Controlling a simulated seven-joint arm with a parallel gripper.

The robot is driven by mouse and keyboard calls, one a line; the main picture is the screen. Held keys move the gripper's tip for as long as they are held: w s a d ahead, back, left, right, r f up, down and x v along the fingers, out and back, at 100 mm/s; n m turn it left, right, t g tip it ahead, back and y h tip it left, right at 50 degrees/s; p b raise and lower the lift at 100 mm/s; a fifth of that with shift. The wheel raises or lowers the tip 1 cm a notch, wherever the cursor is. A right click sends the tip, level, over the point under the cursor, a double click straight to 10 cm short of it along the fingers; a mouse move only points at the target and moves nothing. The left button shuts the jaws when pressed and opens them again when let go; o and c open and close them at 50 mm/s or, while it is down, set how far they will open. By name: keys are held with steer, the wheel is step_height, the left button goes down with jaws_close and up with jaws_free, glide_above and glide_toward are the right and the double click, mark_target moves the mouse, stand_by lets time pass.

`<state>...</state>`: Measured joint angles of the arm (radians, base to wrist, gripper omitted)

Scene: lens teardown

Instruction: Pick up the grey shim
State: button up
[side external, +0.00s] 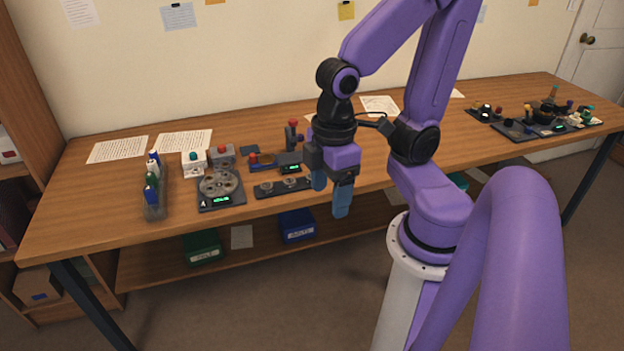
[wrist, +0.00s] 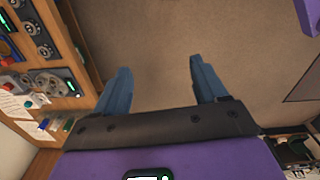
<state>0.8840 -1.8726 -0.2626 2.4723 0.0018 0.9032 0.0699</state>
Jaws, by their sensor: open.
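I cannot make out a grey shim for certain in either view. A dark flat plate (side external: 282,187) with small round grey parts lies near the table's front edge, left of my gripper (side external: 331,194). It seems to show at the upper left of the wrist view (wrist: 36,32). My gripper's blue fingers point down, apart and empty, in front of the table edge. In the wrist view my gripper (wrist: 160,75) has bare floor between its fingers.
A device with a grey disc (side external: 219,185), a rack of bottles (side external: 154,205) and small boxes (side external: 195,163) stand on the table's left part (side external: 90,220). More devices (side external: 530,128) stand at the right. A green bin (side external: 203,247) and a blue bin (side external: 297,226) sit below.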

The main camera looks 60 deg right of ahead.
steer(key=w+d+f+m, duration=0.1)
steer(key=w+d+m, duration=0.4)
steer(key=w+m, duration=0.3)
steer(key=w+d+f+m, duration=0.1)
steer(key=w+d+m, duration=0.4)
steer(key=w+m, duration=0.25)
steer(key=w+d+f+m, duration=0.1)
steer(key=w+d+m, duration=0.1)
steer(key=d+m, duration=0.25)
steer(key=w+d+f+m, duration=0.1)
steer(key=w+d+m, duration=0.2)
steer(key=d, duration=0.3)
steer(key=s+d+f+m, duration=0.1)
steer(key=d+f+m, duration=0.1)
steer(key=d+m, duration=0.6)
steer(key=f, duration=0.4)
steer(key=d+f+n, duration=0.1)
steer(key=f, duration=0.3)
steer(key=f+n, duration=0.1)
steer(key=f, duration=0.3)
steer(key=shift+s+d, duration=0.2)
steer(key=shift+d, duration=0.15)
steer(key=shift+s+d+f, duration=0.1)
steer(key=shift+f, duration=1.2)
steer(key=shift+s+d+f, duration=0.1)
steer(key=shift+f, duration=1.2)
steer(key=c, duration=1.1)
